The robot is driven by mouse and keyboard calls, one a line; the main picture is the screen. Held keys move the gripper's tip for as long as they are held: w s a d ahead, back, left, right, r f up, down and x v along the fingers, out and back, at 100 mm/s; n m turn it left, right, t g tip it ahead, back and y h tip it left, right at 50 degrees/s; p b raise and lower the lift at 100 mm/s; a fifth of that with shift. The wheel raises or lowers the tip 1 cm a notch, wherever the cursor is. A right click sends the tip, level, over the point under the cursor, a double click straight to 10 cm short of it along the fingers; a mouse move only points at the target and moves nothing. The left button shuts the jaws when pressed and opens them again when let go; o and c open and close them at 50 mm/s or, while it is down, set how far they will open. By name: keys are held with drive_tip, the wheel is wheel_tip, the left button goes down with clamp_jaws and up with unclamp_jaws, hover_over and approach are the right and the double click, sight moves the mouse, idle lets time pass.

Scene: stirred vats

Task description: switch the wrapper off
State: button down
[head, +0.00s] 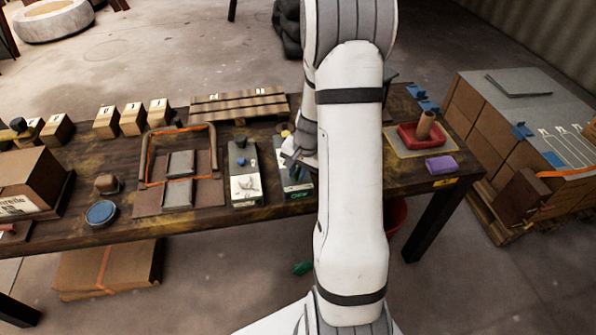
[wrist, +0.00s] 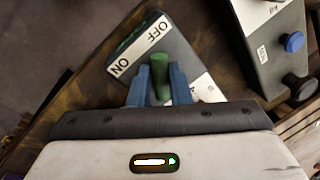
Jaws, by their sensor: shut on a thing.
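A dark control box (wrist: 192,65) carries a white label (wrist: 140,50) marked OFF and ON; OFF is at the upper right end in the wrist view, ON at the lower left. A green lever (wrist: 159,75) stands up from this box beside the label. My gripper (wrist: 160,82) has its blue fingers shut on the green lever. I cannot tell which mark the lever is set to. In the head view, my gripper (head: 295,152) is over the box (head: 296,184) at the table's middle, and my arm hides part of both.
A second box (head: 243,180) with a blue knob (head: 241,161) stands just left; its blue and black knobs show in the wrist view (wrist: 293,41). A frame with orange cord (head: 150,155) lies further left. A red tray (head: 420,138) and purple block (head: 441,165) sit right of my arm.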

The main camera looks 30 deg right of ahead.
drive_tip(key=shift+m, duration=1)
drive_tip(key=c, duration=1.4)
unclamp_jaws()
drive_tip(key=shift+o, duration=0.2)
wheel_tip(320, 180, up, 8)
drive_tip(key=s, duration=0.1)
drive_tip(key=shift+s+d+f+p, duration=0.15)
drive_tip(key=shift+d+p, duration=0.2)
drive_tip(key=shift+p, duration=0.05)
